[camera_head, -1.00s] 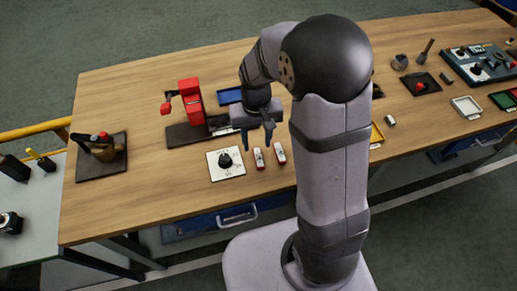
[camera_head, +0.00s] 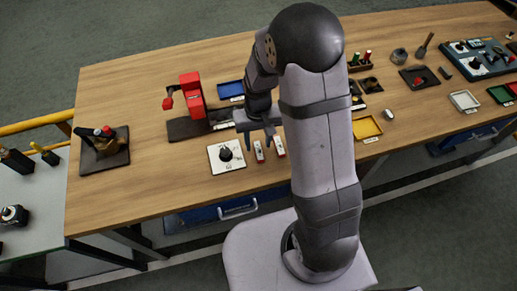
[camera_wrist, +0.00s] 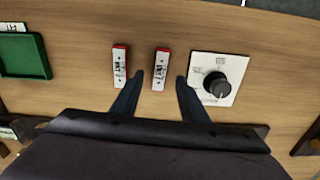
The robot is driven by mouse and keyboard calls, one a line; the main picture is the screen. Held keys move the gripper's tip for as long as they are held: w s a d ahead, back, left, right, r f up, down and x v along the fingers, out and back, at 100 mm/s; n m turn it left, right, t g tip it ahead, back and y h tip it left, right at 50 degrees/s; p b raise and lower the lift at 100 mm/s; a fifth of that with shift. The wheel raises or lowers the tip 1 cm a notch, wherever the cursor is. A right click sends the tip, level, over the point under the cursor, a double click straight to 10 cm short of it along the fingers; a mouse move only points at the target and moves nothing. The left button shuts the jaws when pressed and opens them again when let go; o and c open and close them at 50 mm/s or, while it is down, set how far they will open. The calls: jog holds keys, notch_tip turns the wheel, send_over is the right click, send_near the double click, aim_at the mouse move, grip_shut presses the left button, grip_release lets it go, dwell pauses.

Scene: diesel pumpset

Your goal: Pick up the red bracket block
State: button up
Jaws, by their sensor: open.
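Two small red blocks with white labelled tops lie side by side near the table's front edge. One block (camera_head: 259,151) is next to the dial plate; it also shows in the wrist view (camera_wrist: 161,69). The other block (camera_head: 279,146) also shows in the wrist view (camera_wrist: 120,68). I cannot tell from their labels which is the bracket block. My gripper (camera_head: 259,139) is open and empty. In the wrist view its fingertips (camera_wrist: 160,79) straddle the block nearest the dial; their height above it is unclear. Neither block is held.
A white dial plate (camera_head: 227,156) lies close beside the blocks. A red vise-like fixture (camera_head: 191,90) stands behind on a dark base (camera_head: 187,130). A blue tray (camera_head: 230,90) lies behind my gripper, a yellow tray (camera_head: 367,128) to the right. Bare wood lies left of the fixture.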

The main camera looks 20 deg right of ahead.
aim_at(258, 149)
jog(key=shift+f, duration=1.3)
jog(key=shift+c, duration=0.3)
grip_shut()
notch_tip(258, 149, up, 10)
jog(key=b, duration=0.1)
jog(key=shift+b, duration=0.4)
